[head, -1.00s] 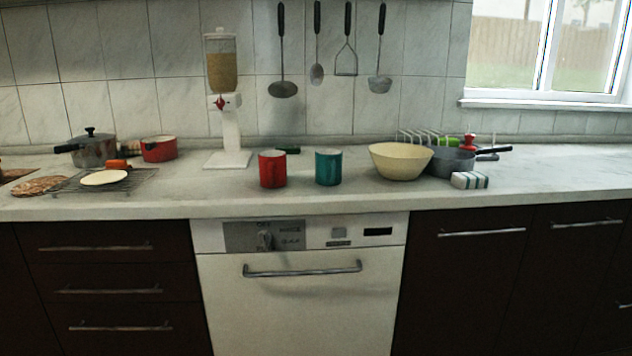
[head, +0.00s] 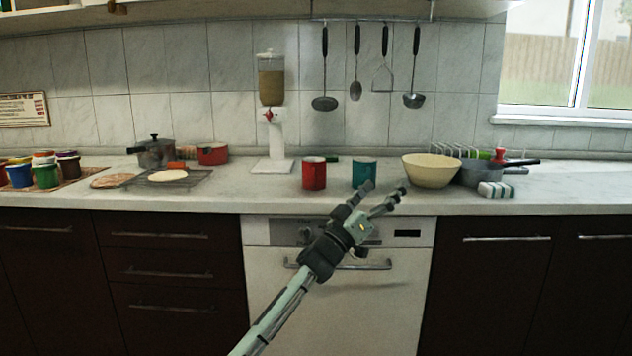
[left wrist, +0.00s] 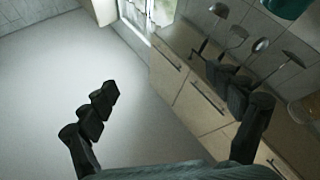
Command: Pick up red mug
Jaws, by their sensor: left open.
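The red mug (head: 314,173) stands upright on the counter, left of the teal mug (head: 364,171). My left gripper (head: 385,193) is open and empty in front of the counter, its fingers pointing up and to the right. In the head view its fingertips lie to the right of the red mug and just overlap the teal mug's lower edge. In the left wrist view the two fingers (left wrist: 172,95) are spread wide apart with nothing between them. The red mug does not show clearly in the left wrist view. My right gripper is out of view.
A cream bowl (head: 431,170) and a grey pan (head: 480,172) stand right of the mugs. A dispenser (head: 271,110) stands behind left. A wire rack (head: 197,181), pots and several colored mugs are further left. The counter (head: 265,200) in front of the red mug is bare.

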